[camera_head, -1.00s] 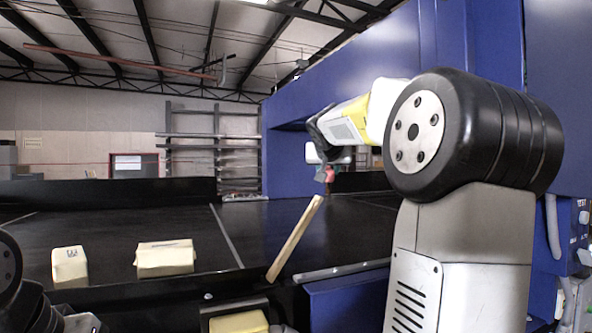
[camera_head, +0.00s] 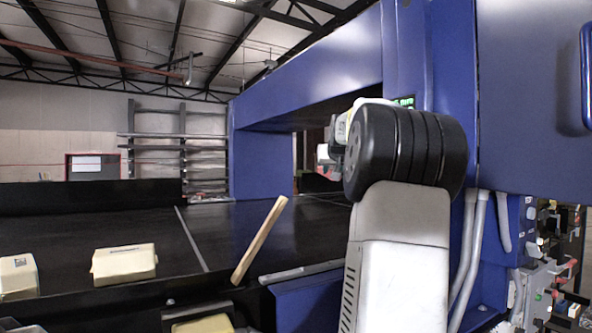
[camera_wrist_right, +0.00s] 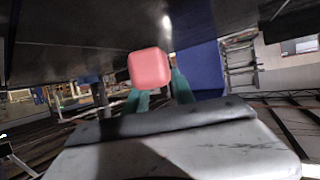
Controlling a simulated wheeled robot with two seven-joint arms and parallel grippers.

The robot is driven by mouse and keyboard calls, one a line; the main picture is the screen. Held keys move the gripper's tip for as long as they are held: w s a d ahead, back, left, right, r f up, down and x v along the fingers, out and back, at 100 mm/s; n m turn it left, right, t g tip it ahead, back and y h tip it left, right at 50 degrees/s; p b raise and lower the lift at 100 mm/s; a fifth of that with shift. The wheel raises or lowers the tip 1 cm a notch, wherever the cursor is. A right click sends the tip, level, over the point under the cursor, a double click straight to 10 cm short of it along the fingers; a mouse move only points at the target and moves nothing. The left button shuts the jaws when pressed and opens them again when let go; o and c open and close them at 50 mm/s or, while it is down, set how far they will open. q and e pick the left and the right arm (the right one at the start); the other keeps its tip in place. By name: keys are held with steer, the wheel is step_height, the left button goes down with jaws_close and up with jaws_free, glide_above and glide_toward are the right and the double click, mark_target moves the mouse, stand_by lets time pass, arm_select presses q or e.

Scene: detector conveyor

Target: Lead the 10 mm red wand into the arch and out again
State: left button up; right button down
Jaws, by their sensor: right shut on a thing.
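The red wand (camera_wrist_right: 149,68) shows in the right wrist view as a rounded red block, seen end-on. My right gripper (camera_wrist_right: 156,84) is shut on it with green fingers. The blue arch (camera_head: 310,75) stands over the conveyor (camera_head: 120,221) in the head view. My right arm reaches toward its opening, and the arm's black joint hides the gripper and wand there. How deep the wand is in the arch cannot be told. My left gripper is not in view.
A pale wooden stick (camera_head: 259,240) slants up at the belt's front edge. Another yellowish block (camera_head: 204,324) shows low at front. Grey pipes (camera_head: 477,245) run beside the arch at right.

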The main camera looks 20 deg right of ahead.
steer(key=s+a, duration=0.3)
steer(key=a, duration=3.4)
steer(key=shift+a, duration=0.1)
